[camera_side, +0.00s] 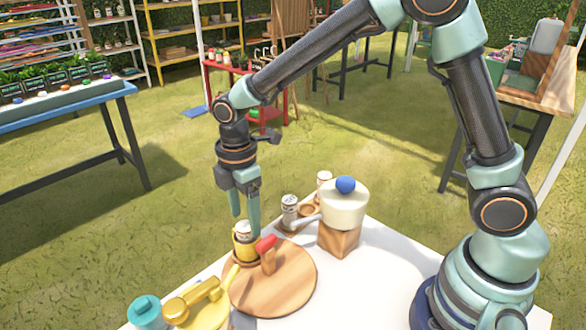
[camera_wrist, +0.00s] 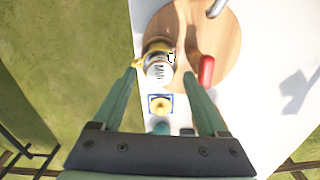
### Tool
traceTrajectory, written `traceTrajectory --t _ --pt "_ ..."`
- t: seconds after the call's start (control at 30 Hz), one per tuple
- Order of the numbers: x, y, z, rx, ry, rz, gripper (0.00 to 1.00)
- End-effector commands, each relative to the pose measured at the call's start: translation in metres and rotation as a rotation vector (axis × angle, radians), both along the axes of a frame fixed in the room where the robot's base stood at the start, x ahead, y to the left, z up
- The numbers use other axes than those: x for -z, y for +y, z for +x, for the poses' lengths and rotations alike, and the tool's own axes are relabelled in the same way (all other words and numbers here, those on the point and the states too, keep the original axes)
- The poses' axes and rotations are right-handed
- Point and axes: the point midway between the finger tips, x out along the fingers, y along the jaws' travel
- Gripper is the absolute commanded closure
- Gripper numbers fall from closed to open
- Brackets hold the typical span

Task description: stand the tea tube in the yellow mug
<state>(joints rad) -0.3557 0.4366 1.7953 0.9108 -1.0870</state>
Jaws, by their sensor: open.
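The tea tube (camera_side: 243,229), a pale can with a printed label, stands about upright in the yellow mug (camera_side: 244,248), its upper part above the rim. In the wrist view the tube (camera_wrist: 159,70) shows end-on, with the yellow mug (camera_wrist: 139,62) partly visible around it; the tube's lower end is hidden. My gripper (camera_side: 245,212) points down just above the tube with its fingers apart. In the wrist view my gripper (camera_wrist: 160,76) is open, with a finger on each side of the tube and visible gaps between.
A round wooden board (camera_side: 290,284) with a red-topped peg (camera_side: 266,246) is close beside the mug. A white pot (camera_side: 345,207) with a blue knob and two more cans (camera_side: 290,210) stand further back. A yellow item (camera_side: 197,300) and teal jar (camera_side: 146,312) are in front.

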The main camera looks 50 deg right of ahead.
Motion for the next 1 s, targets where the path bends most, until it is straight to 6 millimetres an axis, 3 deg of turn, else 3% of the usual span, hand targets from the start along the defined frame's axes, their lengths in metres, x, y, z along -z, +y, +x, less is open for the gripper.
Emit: traceTrajectory --t 0.2,0.4,0.67,0.83,1.0 --pt "-0.048 0.0 0.001 0.0 -0.006 0.002 0.24" --pt "-0.083 0.0 0.0 0.0 -0.003 0.002 0.24" --pt "-0.105 -0.003 -0.001 0.019 -0.007 0.003 0.24" --pt "-0.124 -0.028 -0.012 0.206 -0.069 0.029 0.24" --pt "-0.145 -0.068 -0.037 0.541 -0.171 0.09 0.24"
